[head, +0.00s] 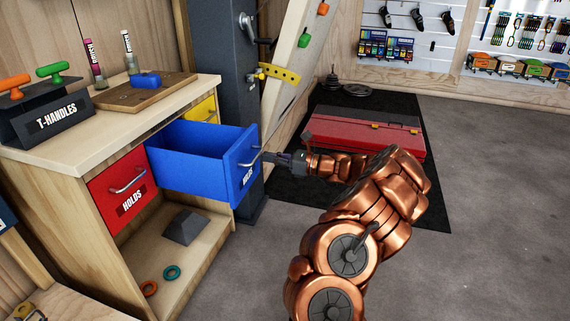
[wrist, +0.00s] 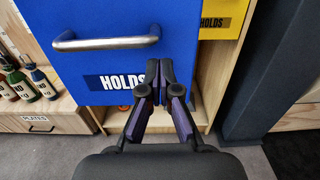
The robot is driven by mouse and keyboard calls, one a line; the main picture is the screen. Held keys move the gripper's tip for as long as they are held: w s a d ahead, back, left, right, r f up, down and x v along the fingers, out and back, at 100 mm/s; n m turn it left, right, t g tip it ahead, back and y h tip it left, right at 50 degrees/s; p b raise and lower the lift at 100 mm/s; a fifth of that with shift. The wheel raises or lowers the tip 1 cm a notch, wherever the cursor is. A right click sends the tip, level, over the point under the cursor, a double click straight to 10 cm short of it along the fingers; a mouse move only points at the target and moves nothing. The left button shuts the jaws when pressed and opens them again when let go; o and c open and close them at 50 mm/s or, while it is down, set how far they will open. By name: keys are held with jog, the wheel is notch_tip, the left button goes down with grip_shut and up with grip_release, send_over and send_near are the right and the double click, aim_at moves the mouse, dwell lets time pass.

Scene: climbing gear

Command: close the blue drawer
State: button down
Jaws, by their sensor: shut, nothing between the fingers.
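The blue drawer (head: 205,160) is pulled well out of the wooden cabinet and looks empty inside. Its front, with a silver bar handle and a HOLDS label, faces my arm. In the wrist view the blue drawer front (wrist: 120,55) fills the upper middle, with the handle at upper left. My gripper (head: 268,157) is at the drawer front, near its right edge. In the wrist view my gripper (wrist: 154,68) is shut and empty, its fingertips over the lower right of the front, right of the label. I cannot tell whether they touch it.
A red drawer (head: 118,188) is shut left of the blue one, and a yellow drawer (head: 201,111) sits behind it. A dark grey post (head: 238,100) stands beside the cabinet. A red case (head: 365,135) lies on the black mat. Grey floor at right is clear.

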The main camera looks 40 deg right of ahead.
jog(key=shift+x, duration=1.45)
